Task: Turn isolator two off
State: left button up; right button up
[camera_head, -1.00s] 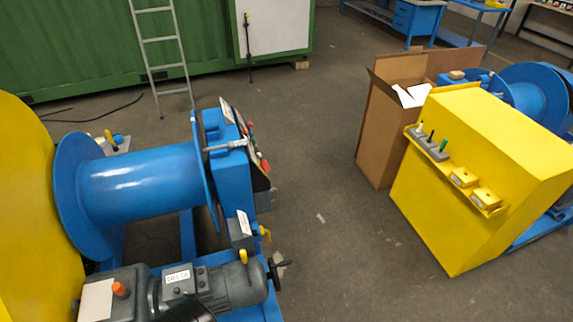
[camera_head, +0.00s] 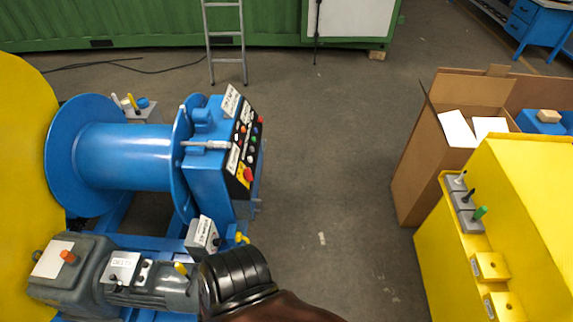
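Which part is isolator two I cannot tell, as no readable label names it. A grey box with a white label (camera_head: 204,234) sits at the front of the blue winch frame, with a yellow handle (camera_head: 241,237) beside it. The yellow cabinet (camera_head: 535,200) at right carries several levers (camera_head: 466,196) and yellow boxes with small switches (camera_head: 490,265). Neither gripper shows. A black ribbed part with a brown link, apparently my arm, covers the motor's right end.
The blue drum (camera_head: 125,157) and a sloped control panel (camera_head: 246,140) with coloured buttons stand at left. A cardboard box (camera_head: 440,150) stands beside the yellow cabinet. A ladder (camera_head: 226,45) leans at the back. The grey floor (camera_head: 330,180) between the machines is clear.

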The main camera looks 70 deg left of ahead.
aim_at(247, 174)
jog(key=i, duration=0.45)
jog(key=u, duration=3.25)
jog(key=i, duration=0.5)
